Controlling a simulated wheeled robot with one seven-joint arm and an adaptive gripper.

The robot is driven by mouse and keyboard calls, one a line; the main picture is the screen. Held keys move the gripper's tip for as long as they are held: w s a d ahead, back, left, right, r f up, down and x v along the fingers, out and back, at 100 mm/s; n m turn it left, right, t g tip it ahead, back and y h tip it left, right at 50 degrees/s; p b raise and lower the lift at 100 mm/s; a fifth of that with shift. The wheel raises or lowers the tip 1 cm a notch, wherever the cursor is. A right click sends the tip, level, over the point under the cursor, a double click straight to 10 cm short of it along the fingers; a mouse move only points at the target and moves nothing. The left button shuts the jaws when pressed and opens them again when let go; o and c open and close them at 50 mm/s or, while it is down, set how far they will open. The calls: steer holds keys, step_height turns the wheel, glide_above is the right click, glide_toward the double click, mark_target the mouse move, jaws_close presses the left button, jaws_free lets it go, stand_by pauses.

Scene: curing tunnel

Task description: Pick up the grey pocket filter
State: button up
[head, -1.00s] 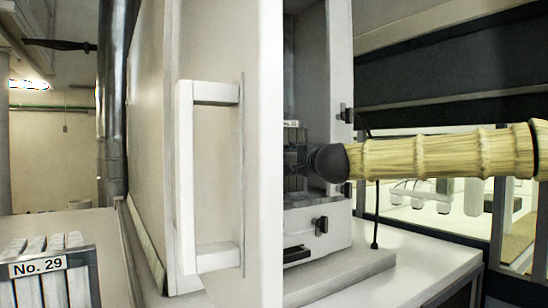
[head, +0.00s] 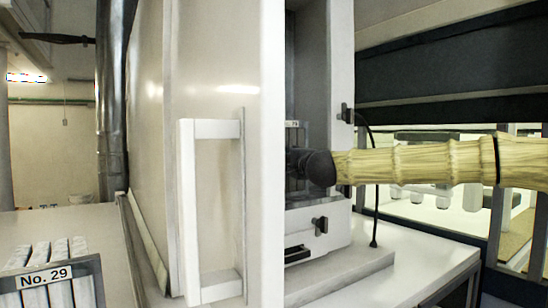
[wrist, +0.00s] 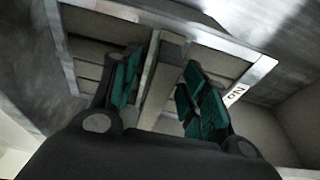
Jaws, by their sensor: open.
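In the wrist view, a light-edged frame with pocket-like panels and a grey middle bar, likely the grey pocket filter (wrist: 90,20), lies ahead of my gripper (wrist: 162,75). A partly readable "No" label is on its right edge. My gripper is open, its teal-padded fingers on either side of the middle bar; I cannot tell whether they touch it. In the head view my arm reaches into the open cabinet (head: 340,60). My gripper is mostly dark and hidden behind the door edge there, and the filter is hardly visible.
The white cabinet door (head: 220,60) with its long handle (head: 188,215) stands open and blocks much of the head view. A cable (head: 375,200) hangs right of the cabinet.

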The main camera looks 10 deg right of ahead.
steer(key=shift+s, duration=0.1)
steer(key=c, duration=0.4)
jaws_close()
steer(key=shift+r, duration=0.1)
